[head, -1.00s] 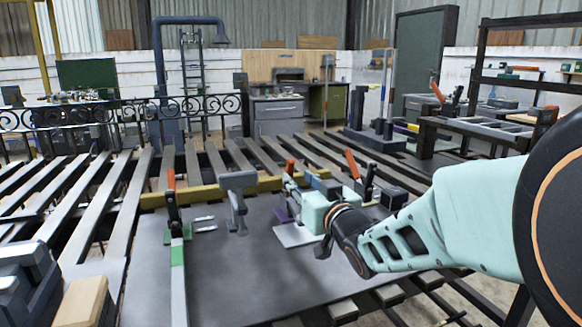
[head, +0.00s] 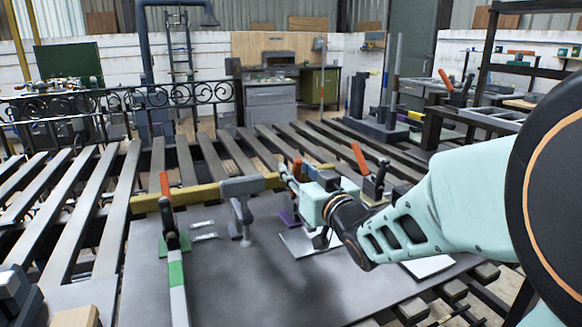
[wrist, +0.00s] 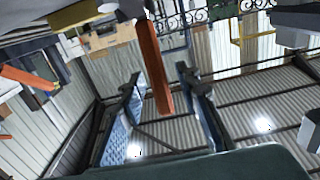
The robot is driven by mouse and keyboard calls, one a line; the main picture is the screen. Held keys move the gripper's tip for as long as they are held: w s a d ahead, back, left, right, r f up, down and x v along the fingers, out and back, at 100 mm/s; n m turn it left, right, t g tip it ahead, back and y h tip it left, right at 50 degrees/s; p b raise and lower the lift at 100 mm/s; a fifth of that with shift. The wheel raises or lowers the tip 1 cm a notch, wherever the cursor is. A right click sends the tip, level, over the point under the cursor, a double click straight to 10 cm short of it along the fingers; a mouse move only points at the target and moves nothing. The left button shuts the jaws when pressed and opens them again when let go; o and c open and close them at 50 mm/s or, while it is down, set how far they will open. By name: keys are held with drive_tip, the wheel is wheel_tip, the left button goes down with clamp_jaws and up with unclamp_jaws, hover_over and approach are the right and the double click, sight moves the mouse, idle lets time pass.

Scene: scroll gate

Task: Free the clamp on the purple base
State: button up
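The purple base (head: 288,217) shows on the steel plate, left of my gripper, partly hidden by it. An upright orange-red handle (head: 297,169) rises just behind my gripper (head: 318,190), seemingly from the clamp on that base. The clamp's body is mostly hidden. In the wrist view my two fingers (wrist: 158,80) are spread apart. An orange handle (wrist: 153,65) shows between and beyond their tips; contact cannot be told. My gripper is open and appears empty.
A green-based clamp (head: 168,240) with a red handle stands at the left. Another orange-handled clamp (head: 373,170) stands right of my gripper. A yellow bar (head: 200,195) and a grey clamp-like post (head: 241,205) are nearby. The steel plate's (head: 250,285) front is clear.

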clamp_jaws()
